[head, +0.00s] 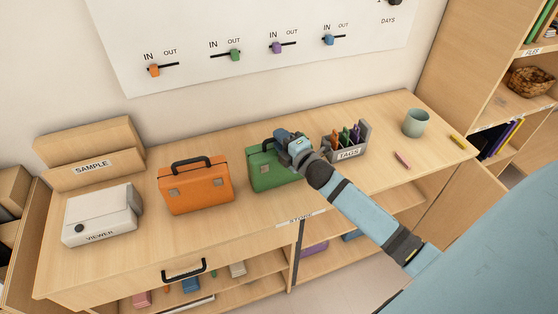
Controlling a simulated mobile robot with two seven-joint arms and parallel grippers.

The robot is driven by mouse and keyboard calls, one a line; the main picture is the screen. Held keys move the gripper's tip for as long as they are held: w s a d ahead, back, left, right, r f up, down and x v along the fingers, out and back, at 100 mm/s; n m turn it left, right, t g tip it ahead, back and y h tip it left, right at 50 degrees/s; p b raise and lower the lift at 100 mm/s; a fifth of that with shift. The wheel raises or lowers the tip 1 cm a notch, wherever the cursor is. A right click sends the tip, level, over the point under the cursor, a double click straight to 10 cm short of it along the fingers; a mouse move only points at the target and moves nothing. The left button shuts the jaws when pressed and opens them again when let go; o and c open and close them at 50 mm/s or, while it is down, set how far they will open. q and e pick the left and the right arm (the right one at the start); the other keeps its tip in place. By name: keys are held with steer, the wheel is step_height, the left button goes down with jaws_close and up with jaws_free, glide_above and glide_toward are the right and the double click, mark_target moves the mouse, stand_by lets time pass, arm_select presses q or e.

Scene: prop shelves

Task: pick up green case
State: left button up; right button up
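The green case (263,172) stands upright on the wooden shelf top, just right of the orange case (196,190). My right gripper (283,137) is at the top of the green case, over its handle area. The gripper and wrist cover the right part of the case and most of its handle. I cannot tell whether the fingers are open or closed around the handle. My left gripper is not in view.
A grey TAGS holder (349,151) with several coloured tags stands close to the right of my wrist. A green cup (416,122) is farther right. A white VIEWER box (101,215) and a SAMPLE box (88,165) are at the left. The wall board (200,25) hangs behind.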

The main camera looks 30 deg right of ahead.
jaws_close()
stand_by(1.4)
